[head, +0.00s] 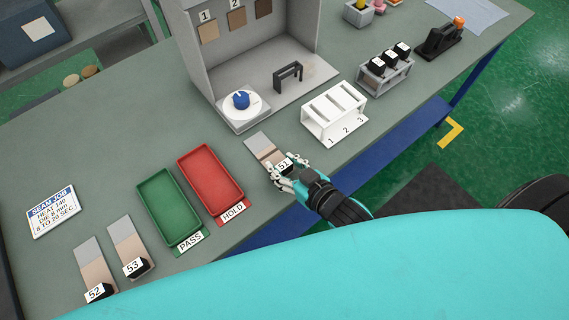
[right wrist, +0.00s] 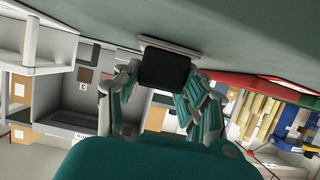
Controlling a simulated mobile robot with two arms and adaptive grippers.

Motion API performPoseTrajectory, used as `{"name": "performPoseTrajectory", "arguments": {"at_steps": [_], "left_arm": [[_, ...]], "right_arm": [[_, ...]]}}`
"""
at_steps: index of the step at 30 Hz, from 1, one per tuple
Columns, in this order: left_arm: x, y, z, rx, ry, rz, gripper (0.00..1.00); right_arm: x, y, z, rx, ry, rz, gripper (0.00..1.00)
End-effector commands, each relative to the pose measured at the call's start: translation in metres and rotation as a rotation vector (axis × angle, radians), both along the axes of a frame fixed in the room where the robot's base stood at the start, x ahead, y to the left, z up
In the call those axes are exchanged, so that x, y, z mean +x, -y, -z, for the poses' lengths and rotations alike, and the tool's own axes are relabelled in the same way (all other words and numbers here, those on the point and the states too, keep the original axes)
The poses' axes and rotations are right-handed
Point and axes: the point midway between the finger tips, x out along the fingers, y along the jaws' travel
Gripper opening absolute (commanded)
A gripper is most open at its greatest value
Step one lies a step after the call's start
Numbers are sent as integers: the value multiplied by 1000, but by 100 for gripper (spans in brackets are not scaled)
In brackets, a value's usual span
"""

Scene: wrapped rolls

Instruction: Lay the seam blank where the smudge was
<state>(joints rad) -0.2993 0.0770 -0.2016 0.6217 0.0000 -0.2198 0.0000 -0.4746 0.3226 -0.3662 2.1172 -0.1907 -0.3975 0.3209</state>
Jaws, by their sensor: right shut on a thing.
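The seam blank marked 51 (head: 259,143) has a grey end, a tan strip and a black block with a white label. My right gripper (head: 284,169) is shut on its black block, and the grey end points away toward the booth. In the right wrist view the black block (right wrist: 164,69) sits between the fingers, close to the grey table surface; I cannot tell whether the blank touches it. Similar blanks marked 52 (head: 97,272) and 53 (head: 127,245) lie at the lower left. I cannot make out a clear smudge. My left gripper is not in view.
A green PASS tray (head: 167,209) and red HOLD tray (head: 211,182) lie left of the held blank. A white numbered rack (head: 335,116) stands to its right. The grey booth (head: 205,75), with a blue-knobbed dial (head: 241,101) and black stand (head: 288,75), is behind.

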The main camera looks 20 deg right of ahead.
Motion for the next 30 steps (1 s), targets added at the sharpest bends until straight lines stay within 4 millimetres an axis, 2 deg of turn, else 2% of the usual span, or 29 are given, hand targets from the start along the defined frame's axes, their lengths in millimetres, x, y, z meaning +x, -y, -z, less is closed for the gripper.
{"name": "performPoseTrajectory", "arguments": {"at_steps": [2,3,7,16,19,23,30], "left_arm": [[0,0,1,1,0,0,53],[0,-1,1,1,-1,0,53],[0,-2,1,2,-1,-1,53],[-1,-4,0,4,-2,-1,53],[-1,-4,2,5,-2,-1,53],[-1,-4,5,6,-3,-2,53],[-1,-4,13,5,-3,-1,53]], "right_arm": [[0,0,2,0,0,0,9],[0,0,2,0,-1,0,46],[0,0,2,0,-1,0,63],[0,0,0,0,0,0,64],[-7,2,-2,0,-2,0,64],[-27,9,-9,-1,-3,-1,64],[-73,26,-29,0,-4,-1,64]]}}
